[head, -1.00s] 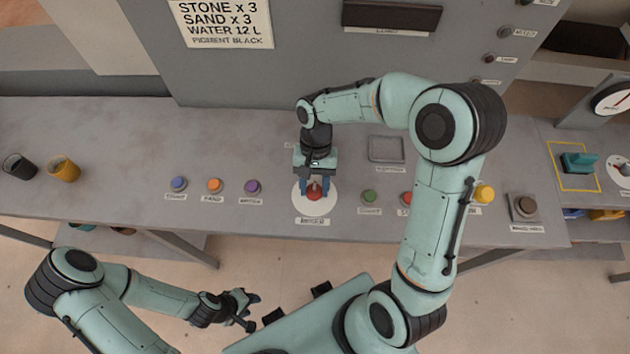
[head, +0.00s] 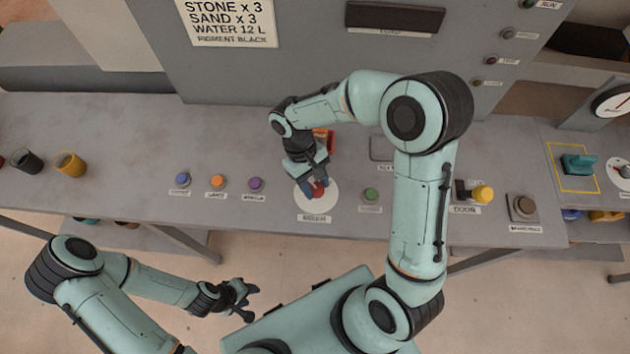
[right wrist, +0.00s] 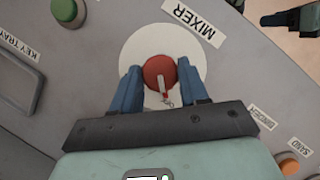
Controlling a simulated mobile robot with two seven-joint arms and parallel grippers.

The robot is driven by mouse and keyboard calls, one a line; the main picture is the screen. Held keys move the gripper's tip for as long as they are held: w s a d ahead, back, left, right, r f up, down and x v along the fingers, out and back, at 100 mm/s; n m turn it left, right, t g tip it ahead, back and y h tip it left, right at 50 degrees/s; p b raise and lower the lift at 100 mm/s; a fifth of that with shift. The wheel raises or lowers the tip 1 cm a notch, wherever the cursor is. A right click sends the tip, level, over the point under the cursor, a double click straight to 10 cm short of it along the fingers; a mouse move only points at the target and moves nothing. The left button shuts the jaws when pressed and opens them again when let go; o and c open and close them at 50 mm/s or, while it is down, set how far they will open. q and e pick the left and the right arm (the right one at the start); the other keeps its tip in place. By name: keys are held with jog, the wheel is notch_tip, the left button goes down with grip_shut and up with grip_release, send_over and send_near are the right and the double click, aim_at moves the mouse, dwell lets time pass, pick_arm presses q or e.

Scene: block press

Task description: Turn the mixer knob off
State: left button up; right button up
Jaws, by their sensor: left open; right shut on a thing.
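The mixer knob (head: 319,190) is red and sits on a round white plate (head: 316,206) on the grey console. In the right wrist view the red knob (right wrist: 160,73) has a pale pointer, and a MIXER label (right wrist: 193,20) lies beside the plate. My right gripper (right wrist: 162,80) is shut on the knob, with a blue finger on each side of it. In the head view the right gripper (head: 318,187) is turned at a slant over the plate. My left gripper (head: 248,300) is open and empty, low in front of the console.
Blue, orange (head: 217,182) and purple (head: 255,184) buttons stand left of the plate. A green button (head: 370,195) stands close on its right. Two cups (head: 70,165) stand at the left end.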

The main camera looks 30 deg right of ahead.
dwell(0.4)
jog(key=o, duration=1)
jog(key=shift+o, duration=0.2)
pick_arm(q)
jog(key=w+r+p, duration=0.2)
jog(key=shift+w+r, duration=0.3)
jog(key=shift+w, duration=0.05)
pick_arm(e)
jog(key=v, duration=1.3)
jog(key=shift+r, duration=0.25)
jog(key=shift+w+a, duration=0.1)
